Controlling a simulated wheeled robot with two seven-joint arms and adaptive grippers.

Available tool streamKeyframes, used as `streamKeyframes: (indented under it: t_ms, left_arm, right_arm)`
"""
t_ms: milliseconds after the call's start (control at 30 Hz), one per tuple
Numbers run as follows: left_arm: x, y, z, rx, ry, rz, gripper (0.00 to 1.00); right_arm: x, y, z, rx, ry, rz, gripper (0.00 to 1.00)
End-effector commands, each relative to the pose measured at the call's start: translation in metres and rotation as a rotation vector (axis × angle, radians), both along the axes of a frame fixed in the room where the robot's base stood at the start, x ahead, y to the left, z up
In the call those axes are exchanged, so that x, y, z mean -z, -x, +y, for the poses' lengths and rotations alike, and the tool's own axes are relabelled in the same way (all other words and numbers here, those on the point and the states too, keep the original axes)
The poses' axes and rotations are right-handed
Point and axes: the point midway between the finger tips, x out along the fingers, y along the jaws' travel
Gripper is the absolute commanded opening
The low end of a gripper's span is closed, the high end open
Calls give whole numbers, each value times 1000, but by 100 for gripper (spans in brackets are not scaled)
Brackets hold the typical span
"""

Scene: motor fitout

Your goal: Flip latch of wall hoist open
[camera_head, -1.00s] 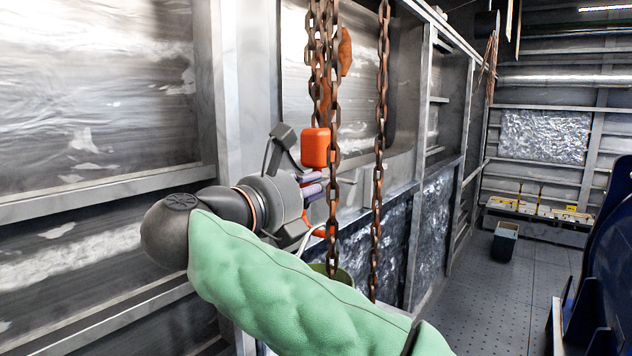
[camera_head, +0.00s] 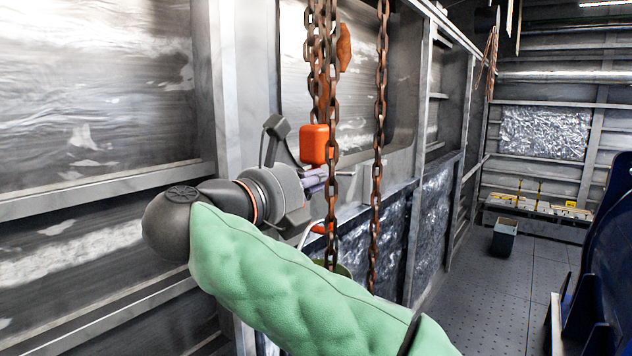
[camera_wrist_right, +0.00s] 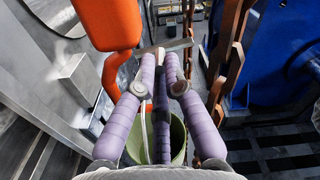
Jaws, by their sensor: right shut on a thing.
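The wall hoist shows rusty chains (camera_head: 378,120) and an orange block (camera_head: 315,145) hanging in front of the wall. The orange block also fills the upper left of the right wrist view (camera_wrist_right: 108,22). My right gripper (camera_head: 320,180) is just below the block, beside the chains. In the right wrist view its purple fingers (camera_wrist_right: 163,60) are closed together at a thin grey metal piece, apparently the latch (camera_wrist_right: 178,46). The fingers partly hide this piece, so its exact angle is unclear. My left gripper is not in view.
A green bucket (camera_wrist_right: 176,137) hangs or stands below the fingers. The ribbed wall (camera_head: 100,180) is close on the left. Blue machinery (camera_head: 600,250) stands at the right. A dark bin (camera_head: 504,238) stands on the open floor farther back.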

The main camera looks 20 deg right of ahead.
Motion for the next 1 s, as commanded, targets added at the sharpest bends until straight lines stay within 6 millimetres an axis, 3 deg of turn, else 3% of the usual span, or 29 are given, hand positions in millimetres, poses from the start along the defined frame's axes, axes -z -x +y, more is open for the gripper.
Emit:
streamKeyframes:
  t_ms: [600,1000]
  left_arm:
    - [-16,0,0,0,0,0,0]
    - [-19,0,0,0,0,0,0]
  right_arm:
    - [-14,-3,3,-1,261,332,0]
    - [-14,-5,4,-1,314,400,0]
